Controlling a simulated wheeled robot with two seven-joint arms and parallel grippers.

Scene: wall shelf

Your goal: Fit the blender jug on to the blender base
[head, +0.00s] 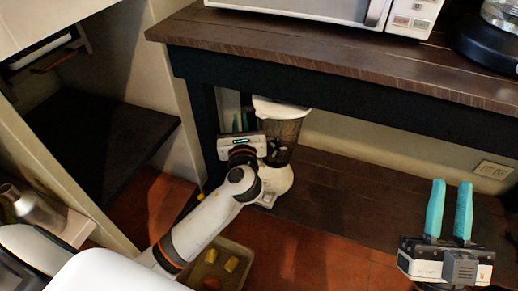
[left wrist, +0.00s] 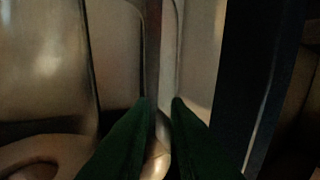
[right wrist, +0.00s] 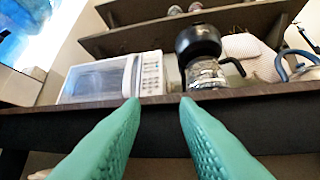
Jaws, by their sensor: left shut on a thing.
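The blender jug (head: 287,131) is a dark see-through vessel with a white lid, upright under the wooden counter in the head view. The white blender base (head: 278,180) is directly below it. My arm hides part of the join, so I cannot tell whether the jug is seated. My left gripper (head: 241,118) is at the jug's left side, shut on its handle. In the dark left wrist view, the green fingers (left wrist: 161,100) are on either side of a narrow upright strip, apparently the handle. My right gripper (head: 450,184) is open and empty at the lower right.
The counter (head: 340,65) overhangs the blender, with a dark leg (head: 203,115) at left. A microwave (right wrist: 110,78) and coffee maker (right wrist: 203,60) stand on top. A tray (head: 238,250) with yellow and red pieces lies in front. The lower shelf is clear right of the blender.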

